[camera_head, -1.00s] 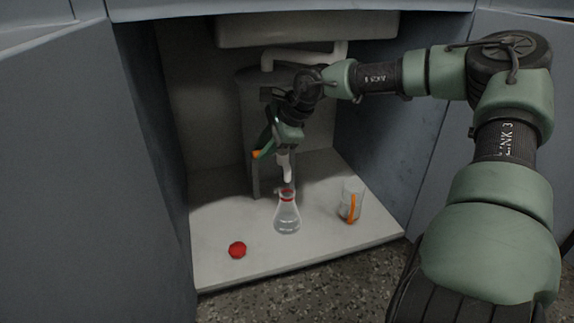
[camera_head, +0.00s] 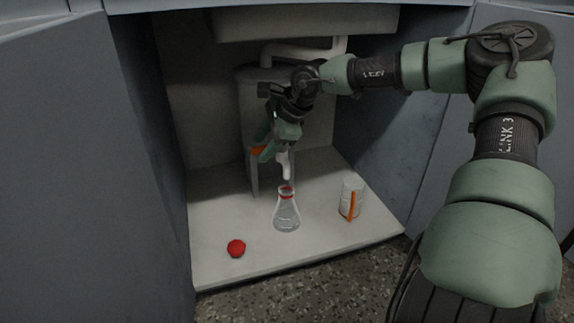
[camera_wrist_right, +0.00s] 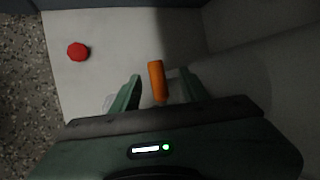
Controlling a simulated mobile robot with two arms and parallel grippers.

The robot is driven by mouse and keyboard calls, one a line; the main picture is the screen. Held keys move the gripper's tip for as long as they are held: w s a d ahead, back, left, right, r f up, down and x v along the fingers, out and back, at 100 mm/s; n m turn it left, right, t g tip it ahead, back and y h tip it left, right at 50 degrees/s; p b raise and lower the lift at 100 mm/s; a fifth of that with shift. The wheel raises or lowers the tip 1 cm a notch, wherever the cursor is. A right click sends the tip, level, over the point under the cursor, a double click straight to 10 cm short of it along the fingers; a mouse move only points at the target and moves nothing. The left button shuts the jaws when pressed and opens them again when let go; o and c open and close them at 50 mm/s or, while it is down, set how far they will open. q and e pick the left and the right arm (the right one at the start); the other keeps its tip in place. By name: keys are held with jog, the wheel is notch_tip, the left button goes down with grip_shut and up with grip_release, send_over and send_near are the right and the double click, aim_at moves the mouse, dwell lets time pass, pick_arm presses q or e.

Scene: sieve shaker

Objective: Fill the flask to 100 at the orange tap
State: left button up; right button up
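The clear conical flask (camera_head: 287,214) with a red ring at its neck stands upright on the cabinet floor, under the white spout (camera_head: 285,166). I cannot read its marks or liquid level. The orange tap handle (camera_head: 258,150) is partly covered by my right gripper (camera_head: 265,143). In the right wrist view the orange handle (camera_wrist_right: 156,82) lies between the two spread green fingers (camera_wrist_right: 160,90), with gaps on both sides. My right gripper is open around it. A pale clear edge, perhaps the flask, shows beside the left finger. My left gripper is not in view.
A red lump-like object (camera_head: 236,248) lies on the floor at front left. A clear jug (camera_head: 351,196) with an orange handle stands right of the flask. A grey tank (camera_head: 256,95) stands behind. Cabinet walls bound both sides; the front floor is mostly clear.

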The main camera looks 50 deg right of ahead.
jog(key=shift+a, duration=0.1)
jog(key=shift+r, duration=0.2)
jog(key=p+v, duration=0.6)
jog(key=v, duration=0.1)
jog(key=shift+s+r, duration=0.2)
jog(key=shift+s, duration=0.05)
dwell(0.3)
